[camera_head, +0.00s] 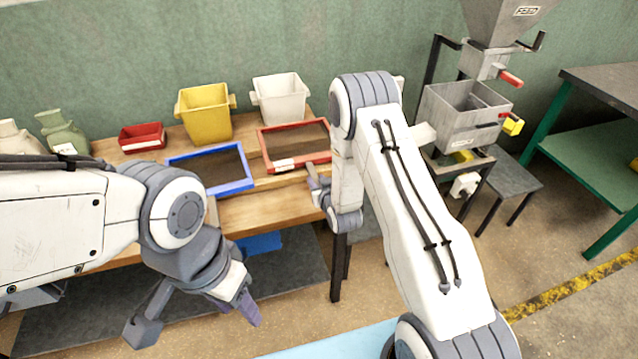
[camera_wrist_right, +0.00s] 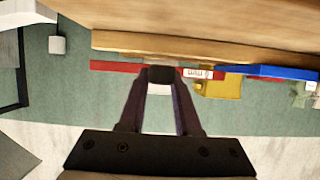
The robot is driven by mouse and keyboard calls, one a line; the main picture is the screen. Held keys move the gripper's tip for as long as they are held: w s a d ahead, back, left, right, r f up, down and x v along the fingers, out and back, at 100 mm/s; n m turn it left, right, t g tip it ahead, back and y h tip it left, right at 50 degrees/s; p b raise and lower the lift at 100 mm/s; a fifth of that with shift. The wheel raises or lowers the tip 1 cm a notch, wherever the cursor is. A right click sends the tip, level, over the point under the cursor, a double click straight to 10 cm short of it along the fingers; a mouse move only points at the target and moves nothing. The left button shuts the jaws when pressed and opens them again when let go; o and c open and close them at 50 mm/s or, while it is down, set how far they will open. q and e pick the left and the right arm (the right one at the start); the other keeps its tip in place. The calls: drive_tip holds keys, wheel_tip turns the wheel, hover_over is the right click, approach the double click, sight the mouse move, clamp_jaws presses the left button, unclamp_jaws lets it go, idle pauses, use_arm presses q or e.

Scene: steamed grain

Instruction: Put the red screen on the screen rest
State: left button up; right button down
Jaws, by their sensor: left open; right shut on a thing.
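The red screen (camera_head: 264,146), a red frame with a dark mesh and a white label, lies over the wooden table, partly hidden behind my right arm. In the right wrist view its red edge (camera_wrist_right: 112,67) runs across the fingertips. My right gripper (camera_head: 316,182) is shut on its near edge; the right wrist view shows the fingers (camera_wrist_right: 160,76) closed there. Whether the screen is lifted I cannot tell. My left gripper (camera_head: 196,322) is open and empty, low in front of the table. I cannot make out the screen rest for certain.
A blue screen (camera_head: 248,182) lies left of the red one on the wooden table (camera_head: 270,207). A yellow bin (camera_head: 206,113), a white bin (camera_head: 281,100) and a red tray (camera_head: 142,137) stand behind. A grey hopper machine (camera_head: 465,115) and a green-framed table (camera_head: 600,150) stand right.

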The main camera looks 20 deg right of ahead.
drive_tip(key=shift+d+f, duration=0.1)
drive_tip(key=shift+f, duration=0.6)
drive_tip(key=shift+w, duration=0.1)
drive_tip(key=shift+f, duration=0.2)
drive_tip(key=c, duration=0.6)
unclamp_jaws()
